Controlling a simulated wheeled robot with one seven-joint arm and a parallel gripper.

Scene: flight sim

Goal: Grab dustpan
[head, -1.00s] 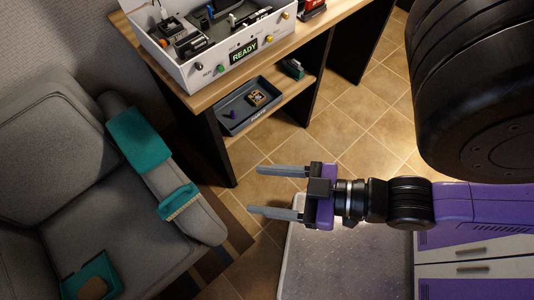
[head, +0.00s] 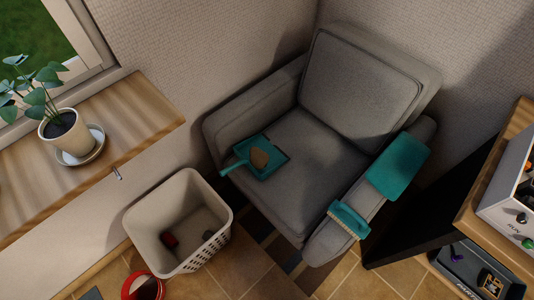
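A teal dustpan (head: 268,169) lies on the seat of the grey armchair (head: 322,192), near its left armrest. Its handle (head: 234,167) points left, toward the front of that armrest. A brown lump (head: 259,159) rests in the pan. My gripper is outside the current head view, so its present state is hidden.
A teal brush (head: 348,219) and a teal cloth (head: 398,166) lie on the chair's right armrest. A white basket (head: 179,224) stands on the floor at the chair's front left. A wooden shelf (head: 130,117) holds a potted plant (head: 67,134). A workbench (head: 478,215) is at right.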

